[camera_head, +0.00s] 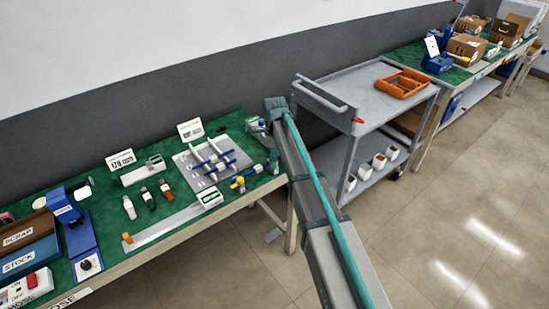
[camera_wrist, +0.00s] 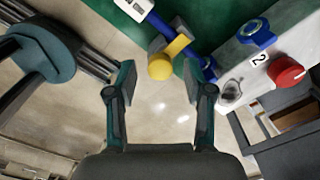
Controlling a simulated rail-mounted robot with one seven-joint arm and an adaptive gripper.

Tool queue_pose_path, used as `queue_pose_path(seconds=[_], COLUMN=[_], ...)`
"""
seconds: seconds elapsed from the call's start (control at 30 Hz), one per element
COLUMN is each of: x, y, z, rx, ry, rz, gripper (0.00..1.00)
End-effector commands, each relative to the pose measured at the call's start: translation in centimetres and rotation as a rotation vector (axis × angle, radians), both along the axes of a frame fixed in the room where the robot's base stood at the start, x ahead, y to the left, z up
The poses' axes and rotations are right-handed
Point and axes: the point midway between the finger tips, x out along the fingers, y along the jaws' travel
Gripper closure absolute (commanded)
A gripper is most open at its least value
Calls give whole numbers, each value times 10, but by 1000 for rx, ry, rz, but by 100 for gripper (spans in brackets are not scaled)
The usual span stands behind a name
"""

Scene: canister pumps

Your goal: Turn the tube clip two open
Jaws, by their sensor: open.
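In the wrist view, my gripper (camera_wrist: 160,85) is open and nothing is held between its fingers. A yellow rounded piece (camera_wrist: 163,65) with a stubby arm shows just beyond the gap between the fingertips. It sits beside a grey block and a blue tube (camera_wrist: 166,31). To the right, a pale panel bears a label "2" (camera_wrist: 260,57), with a blue ring-like part (camera_wrist: 257,35) and a red knob (camera_wrist: 289,75) by it. I cannot tell which part is tube clip two.
The green-topped bench (camera_head: 95,190) also holds several small bottles (camera_head: 147,199), a white display labelled "170" (camera_head: 121,160) and a blue stand (camera_head: 83,245). A grey cart (camera_head: 345,92) with an orange tray (camera_head: 403,83) stands right of my arm. Floor is open at right.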

Motion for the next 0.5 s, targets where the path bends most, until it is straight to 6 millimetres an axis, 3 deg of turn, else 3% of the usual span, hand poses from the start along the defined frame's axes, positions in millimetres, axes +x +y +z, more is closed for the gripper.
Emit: queue_pose_path(seconds=[0.37, 0.5], x=[0, 0], y=[0, 0], z=[-6, -6], rx=[0, 0], ry=[-1, -1], rz=[0, 0], gripper=[48, 68])
